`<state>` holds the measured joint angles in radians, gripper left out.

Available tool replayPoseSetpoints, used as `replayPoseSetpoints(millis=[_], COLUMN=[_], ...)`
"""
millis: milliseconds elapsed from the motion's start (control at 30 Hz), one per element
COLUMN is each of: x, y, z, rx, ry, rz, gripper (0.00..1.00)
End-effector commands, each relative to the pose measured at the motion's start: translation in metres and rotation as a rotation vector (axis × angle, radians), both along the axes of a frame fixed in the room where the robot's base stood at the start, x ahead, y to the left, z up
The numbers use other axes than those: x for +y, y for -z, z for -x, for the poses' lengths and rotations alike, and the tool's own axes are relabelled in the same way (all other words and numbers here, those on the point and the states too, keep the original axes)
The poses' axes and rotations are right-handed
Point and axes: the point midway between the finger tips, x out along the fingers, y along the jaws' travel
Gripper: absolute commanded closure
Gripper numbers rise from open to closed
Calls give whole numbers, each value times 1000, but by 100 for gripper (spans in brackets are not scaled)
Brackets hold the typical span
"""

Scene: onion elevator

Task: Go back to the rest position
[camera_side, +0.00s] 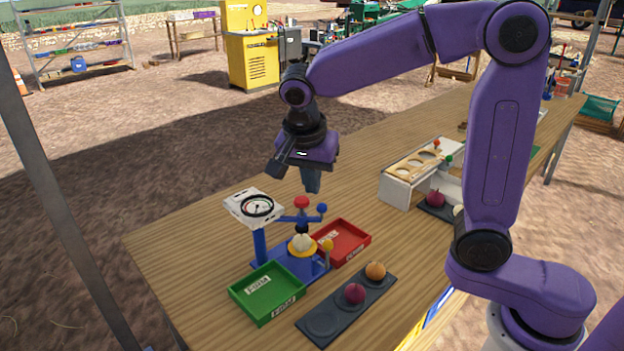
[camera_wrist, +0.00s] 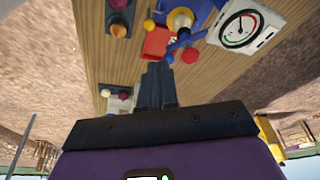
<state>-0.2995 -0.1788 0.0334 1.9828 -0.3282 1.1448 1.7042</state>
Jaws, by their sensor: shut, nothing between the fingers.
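My gripper (camera_side: 312,188) is shut and empty. It hangs in the air above the table, behind and above the blue device. In the wrist view its fingers (camera_wrist: 157,72) are together with nothing between them. The blue device (camera_side: 259,245) carries a white dial gauge (camera_side: 257,208). A pale onion (camera_side: 302,244) sits on its yellow dish; it also shows in the wrist view (camera_wrist: 180,18). A green tray (camera_side: 268,292) and a red tray (camera_side: 343,242) stand beside the device, both looking empty.
A dark rack (camera_side: 322,322) in front holds a red onion (camera_side: 354,293) and an orange-brown onion (camera_side: 375,271). A white box with a wooden holed top (camera_side: 415,164) stands farther right, near another dark rack with a red onion (camera_side: 436,199). The table's left back is bare.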

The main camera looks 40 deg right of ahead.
Motion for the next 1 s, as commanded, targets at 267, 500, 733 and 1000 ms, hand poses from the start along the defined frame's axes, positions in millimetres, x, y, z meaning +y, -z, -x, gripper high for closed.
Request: replayPoseSetpoints(millis=[267, 500, 733, 1000], x=[0, -1, -7, -20], y=[2, 10, 19, 30], z=[4, 29, 63, 111], rx=[18, 93, 165, 234], ry=[-68, -394, -747, -1161], rz=[-2, -12, -19, -21], gripper=[100, 100, 100, 100])
